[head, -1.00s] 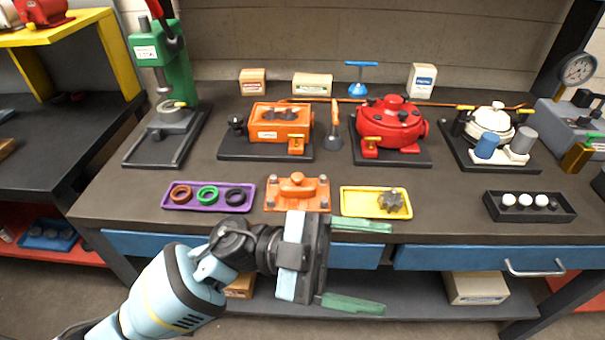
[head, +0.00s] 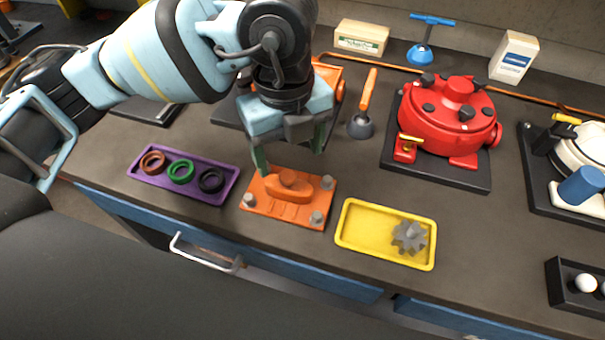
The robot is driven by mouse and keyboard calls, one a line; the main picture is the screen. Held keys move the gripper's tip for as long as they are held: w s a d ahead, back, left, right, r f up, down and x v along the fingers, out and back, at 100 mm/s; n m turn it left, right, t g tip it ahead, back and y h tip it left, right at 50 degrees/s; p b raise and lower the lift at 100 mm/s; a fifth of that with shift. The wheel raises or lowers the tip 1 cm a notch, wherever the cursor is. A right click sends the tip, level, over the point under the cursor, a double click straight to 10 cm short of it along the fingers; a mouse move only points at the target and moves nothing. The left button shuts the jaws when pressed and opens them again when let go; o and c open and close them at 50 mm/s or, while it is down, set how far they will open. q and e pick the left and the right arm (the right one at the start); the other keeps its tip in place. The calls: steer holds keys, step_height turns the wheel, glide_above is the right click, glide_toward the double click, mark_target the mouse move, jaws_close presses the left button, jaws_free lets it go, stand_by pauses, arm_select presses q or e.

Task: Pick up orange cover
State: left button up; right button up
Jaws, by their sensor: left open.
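The orange cover (head: 290,213) lies flat on the bench near its front edge, between the purple tray and the yellow tray. It has a raised middle part and grey bolts at its corners. My left gripper (head: 288,160) points down with its green fingers apart, just behind and above the cover. Nothing shows between the fingers. I cannot tell whether a fingertip touches the cover. My left arm and gripper hide most of the orange motor (head: 333,80) behind. My right gripper does not show.
The purple tray (head: 232,187) holds three rings. The yellow tray (head: 345,240) holds a grey gear (head: 408,236). A red motor (head: 450,115) on a dark base and a tool with an orange handle (head: 368,90) stand behind. A blue drawer front (head: 320,279) lies below the bench edge.

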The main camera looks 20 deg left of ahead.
mark_target(288, 175)
arm_select(q)
steer(key=shift+w+a+r, duration=0.15)
steer(key=shift+a, duration=0.15)
steer(key=shift+s+f, duration=0.2)
steer(key=shift+f, duration=0.2)
steer(key=shift+s+d+f, duration=0.1)
steer(key=shift+f, duration=1.65)
steer(key=shift+s+f, duration=0.1)
steer(key=shift+f, duration=1.65)
jaws_close()
steer(key=shift+r, duration=0.1)
